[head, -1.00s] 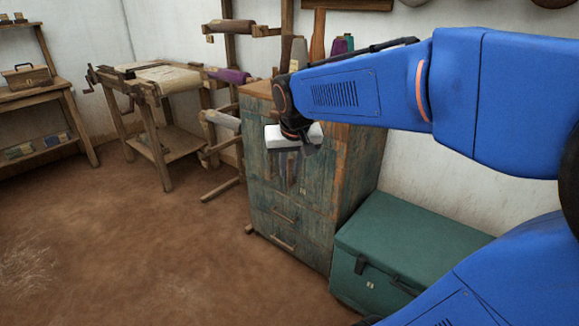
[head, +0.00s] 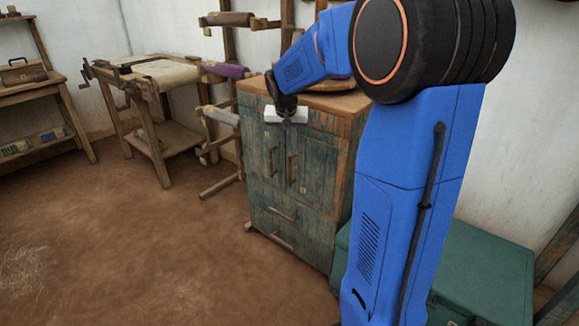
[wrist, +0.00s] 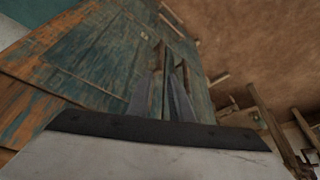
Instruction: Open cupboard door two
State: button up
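The cupboard (head: 318,165) is worn blue-green wood with two upper doors, both looking shut. The left door (head: 258,140) has an upright handle (head: 272,161) near the middle seam. The right door (head: 318,178) has its own upright handle (head: 291,170) beside it. No marking shows which is door two. My gripper (head: 287,126) is in front of the cupboard's top front edge, above the handles and pointing down. In the wrist view, its two grey fingers (wrist: 161,88) are apart with nothing held, over the cupboard front (wrist: 110,50). Whether they touch it cannot be told.
Two drawers with bar handles (head: 282,214) lie below the doors. A green chest (head: 485,265) stands right of the cupboard, partly behind my arm. A wooden loom frame (head: 222,150) stands close on the left. The earthen floor (head: 150,250) in front is clear.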

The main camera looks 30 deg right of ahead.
aim_at(289, 163)
jog(key=x, duration=1.4)
jog(key=shift+w+d+f, duration=0.1)
jog(key=shift+f, duration=0.15)
grip_shut()
